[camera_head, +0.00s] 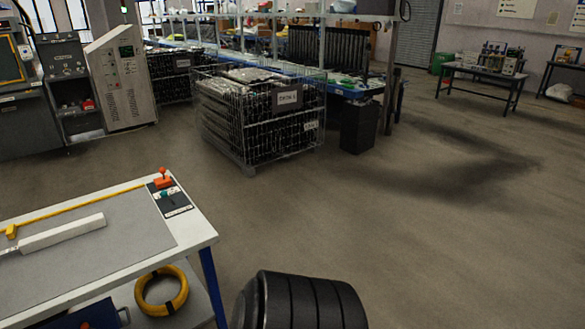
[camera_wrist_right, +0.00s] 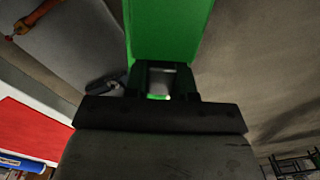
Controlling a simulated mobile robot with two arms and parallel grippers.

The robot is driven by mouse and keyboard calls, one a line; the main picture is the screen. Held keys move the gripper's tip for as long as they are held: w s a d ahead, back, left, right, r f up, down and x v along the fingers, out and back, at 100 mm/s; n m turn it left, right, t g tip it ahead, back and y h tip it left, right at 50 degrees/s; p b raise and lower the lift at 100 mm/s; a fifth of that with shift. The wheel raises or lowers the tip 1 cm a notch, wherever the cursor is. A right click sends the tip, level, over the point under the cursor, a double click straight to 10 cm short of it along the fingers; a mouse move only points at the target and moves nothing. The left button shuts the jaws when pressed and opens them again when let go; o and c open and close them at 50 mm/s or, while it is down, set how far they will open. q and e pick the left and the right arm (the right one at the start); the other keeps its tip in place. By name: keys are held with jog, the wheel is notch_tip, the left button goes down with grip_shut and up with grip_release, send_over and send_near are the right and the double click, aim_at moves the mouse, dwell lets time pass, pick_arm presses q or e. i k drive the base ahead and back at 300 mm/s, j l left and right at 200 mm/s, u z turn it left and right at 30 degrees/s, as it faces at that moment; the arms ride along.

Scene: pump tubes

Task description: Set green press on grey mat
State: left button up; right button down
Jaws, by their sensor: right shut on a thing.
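The grey mat (camera_head: 135,243) lies on the white-edged workbench at the lower left of the head view. A long pale bar (camera_head: 62,233) lies on it. In the right wrist view my right gripper (camera_wrist_right: 167,92) is shut on a bright green piece (camera_wrist_right: 168,30), which I take for the green press. The green piece extends up out of the picture, so its full shape is hidden. Neither my right gripper nor the held piece shows in the head view. My left gripper is in neither view.
A small panel with an orange-red knob (camera_head: 163,178) stands at the bench's far right corner. A yellow strip (camera_head: 80,206) runs along the mat's far edge. A yellow coil (camera_head: 161,290) sits below the bench top. A wire crate (camera_head: 262,115) stands beyond, with open floor to its right.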

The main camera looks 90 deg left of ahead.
aim_at(68, 267)
jog(key=k+u, duration=0.1)
jog(key=u, duration=0.35)
jog(key=j+u, duration=0.1)
jog(key=u, duration=0.35)
jog(key=k+j+u, duration=0.1)
jog(key=u, duration=0.4)
jog(key=j+u, duration=0.1)
jog(key=u, duration=0.35)
jog(key=k+j+u, duration=0.1)
jog(key=u, duration=0.35)
jog(key=j+u, duration=0.2)
jog(key=u, duration=0.25)
jog(key=j+u, duration=0.25)
jog(key=j, duration=0.2)
jog(key=i+j+u, duration=0.1)
jog(key=j+u, duration=0.15)
jog(key=j, duration=0.15)
jog(key=i+j+u, duration=0.25)
jog(key=j, duration=0.15)
jog(key=j+u, duration=0.25)
jog(key=j, duration=0.15)
jog(key=i+j+u, duration=0.2)
jog(key=i+j, duration=0.1)
jog(key=j, duration=0.15)
jog(key=i+j, duration=0.1)
jog(key=j, duration=0.15)
